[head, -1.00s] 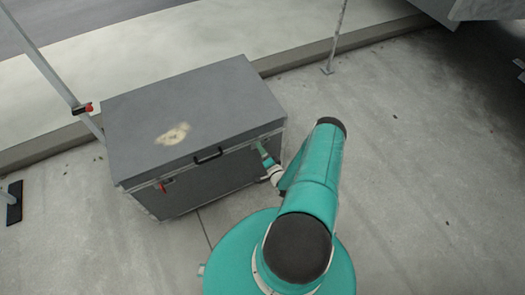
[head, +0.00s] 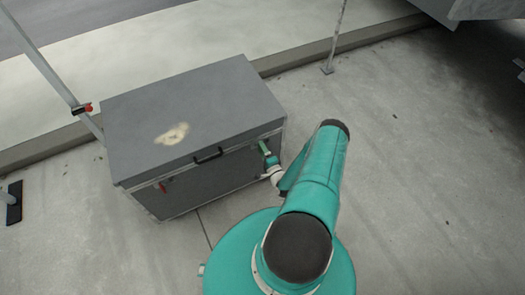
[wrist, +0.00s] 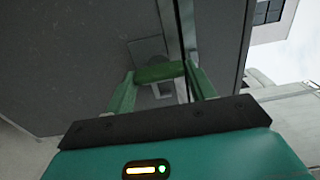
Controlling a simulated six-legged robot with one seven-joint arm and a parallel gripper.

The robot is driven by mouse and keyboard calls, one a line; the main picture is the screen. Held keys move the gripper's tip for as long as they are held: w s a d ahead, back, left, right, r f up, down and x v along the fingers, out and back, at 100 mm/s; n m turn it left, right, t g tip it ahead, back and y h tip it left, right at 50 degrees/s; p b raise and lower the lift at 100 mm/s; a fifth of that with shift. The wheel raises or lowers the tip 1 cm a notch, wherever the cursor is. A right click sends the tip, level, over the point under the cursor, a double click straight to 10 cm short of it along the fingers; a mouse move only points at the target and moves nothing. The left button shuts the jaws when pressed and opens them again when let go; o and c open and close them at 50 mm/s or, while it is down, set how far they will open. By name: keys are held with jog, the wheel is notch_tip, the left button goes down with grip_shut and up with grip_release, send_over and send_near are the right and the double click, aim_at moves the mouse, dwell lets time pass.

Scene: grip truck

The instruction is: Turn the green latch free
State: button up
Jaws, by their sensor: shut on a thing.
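The green latch (wrist: 158,73) is on the front face of a grey case (head: 195,105), near its right end and just under the lid edge. In the wrist view it is a short green bar lying across between my two green fingers. My gripper (head: 267,155) reaches the case front from the right in the head view. In the wrist view its fingers are closed on the two ends of the latch. A grey plate shows behind the latch. In the head view the latch is small and hard to tell from the fingertips.
A red latch (head: 163,187) is on the left of the case front, and a black handle (head: 208,155) is in the middle. The lid lies flat and closed. Poles stand behind the case. The concrete floor to the right is open.

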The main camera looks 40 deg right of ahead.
jog(key=shift+s+a, duration=0.1)
jog(key=o, duration=1)
jog(key=v, duration=1.3)
jog(key=shift+s+a, duration=0.1)
jog(key=shift+s, duration=0.25)
